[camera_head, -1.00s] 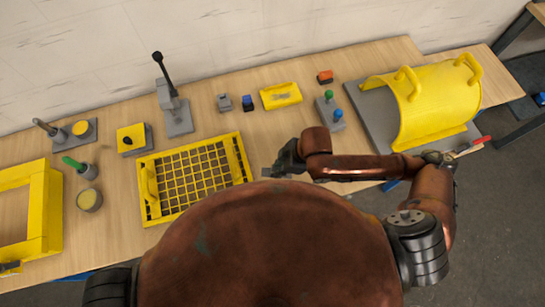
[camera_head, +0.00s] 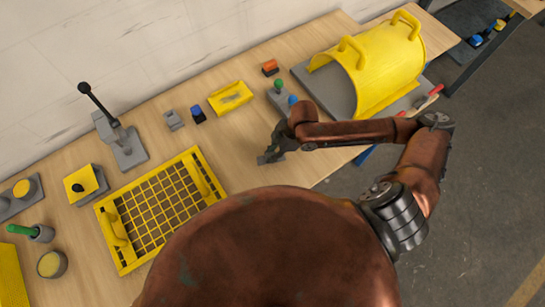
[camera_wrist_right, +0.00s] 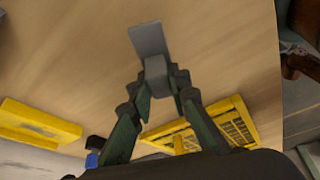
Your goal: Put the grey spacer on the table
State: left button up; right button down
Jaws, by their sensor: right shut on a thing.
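My right gripper (camera_head: 276,147) is over the front part of the wooden table (camera_head: 240,152), right of the yellow grid basket. It is shut on a grey piece, which I take to be the grey spacer (camera_head: 268,159). In the right wrist view the spacer (camera_wrist_right: 148,40) sticks out beyond the fingertips of the right gripper (camera_wrist_right: 158,82), with a flat face and a nearer block-like part between the fingers. Bare wood lies behind it. I cannot tell whether it touches the table. My left gripper is not in view.
The yellow grid basket (camera_head: 124,262) lies to the left. A yellow tray (camera_head: 231,98), a blue block (camera_head: 197,114) and a grey block (camera_head: 174,120) stand behind. A base with green and blue knobs (camera_head: 281,101) and a yellow curved cover (camera_head: 375,68) are to the right.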

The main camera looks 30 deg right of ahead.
jog(key=f, duration=0.4)
jog(key=shift+w+d+b, duration=0.1)
jog(key=shift+d+b, duration=0.2)
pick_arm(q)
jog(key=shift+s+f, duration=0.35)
pick_arm(e)
jog(key=shift+r, duration=0.1)
jog(key=c, duration=1.8)
grip_release()
